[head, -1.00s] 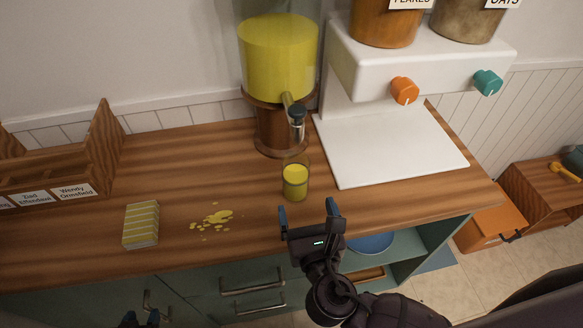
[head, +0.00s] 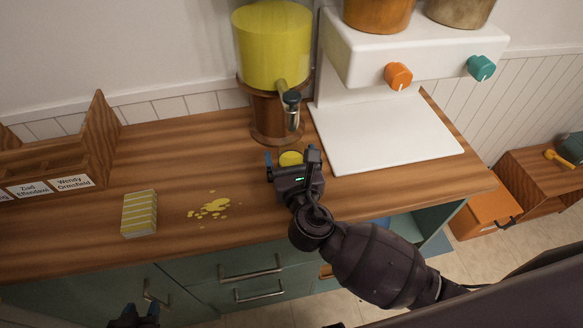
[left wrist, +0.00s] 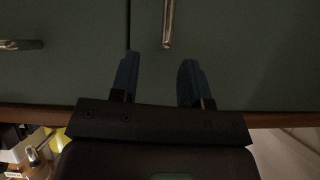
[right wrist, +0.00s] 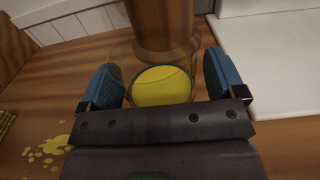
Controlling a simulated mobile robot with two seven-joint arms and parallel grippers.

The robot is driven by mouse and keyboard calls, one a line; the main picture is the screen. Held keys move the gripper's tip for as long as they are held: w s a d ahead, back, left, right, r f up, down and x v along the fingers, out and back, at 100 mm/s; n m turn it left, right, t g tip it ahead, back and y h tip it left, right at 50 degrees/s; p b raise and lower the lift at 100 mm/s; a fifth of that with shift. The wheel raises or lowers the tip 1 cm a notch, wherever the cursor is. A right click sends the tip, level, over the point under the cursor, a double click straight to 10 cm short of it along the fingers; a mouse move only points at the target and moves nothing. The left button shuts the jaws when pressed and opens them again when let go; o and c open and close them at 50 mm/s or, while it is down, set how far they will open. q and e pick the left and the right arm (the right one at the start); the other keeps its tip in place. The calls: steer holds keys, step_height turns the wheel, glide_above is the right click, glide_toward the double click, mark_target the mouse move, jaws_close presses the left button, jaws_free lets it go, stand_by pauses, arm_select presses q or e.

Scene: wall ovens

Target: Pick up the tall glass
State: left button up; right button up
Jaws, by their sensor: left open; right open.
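The tall glass (head: 291,158) of yellow juice stands on the wooden counter in front of the juice dispenser, its lower part hidden in the head view by my right gripper (head: 292,158). In the right wrist view the glass (right wrist: 162,86) lies between the two open fingers of that gripper (right wrist: 163,82), with a gap visible on either side. My left gripper (head: 135,316) is open and empty, low in front of the cabinet; in the left wrist view it (left wrist: 158,80) faces the green doors.
The dispenser (head: 273,50) with its spout stands just behind the glass. A yellow spill (head: 210,206), a striped sponge (head: 140,213) and a wooden rack (head: 100,140) are to the left.

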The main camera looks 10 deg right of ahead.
steer(key=shift+w, duration=0.15)
steer(key=c, duration=1.1)
steer(key=shift+c, duration=0.5)
steer(key=shift+r, duration=0.25)
steer(key=shift+r+p, duration=0.7)
steer(key=shift+r, duration=1.05)
glide_toward(291, 144)
steer(key=s+r, duration=0.1)
steer(key=s, duration=0.8)
steer(key=shift+a+r, duration=0.15)
steer(key=shift+a, duration=0.05)
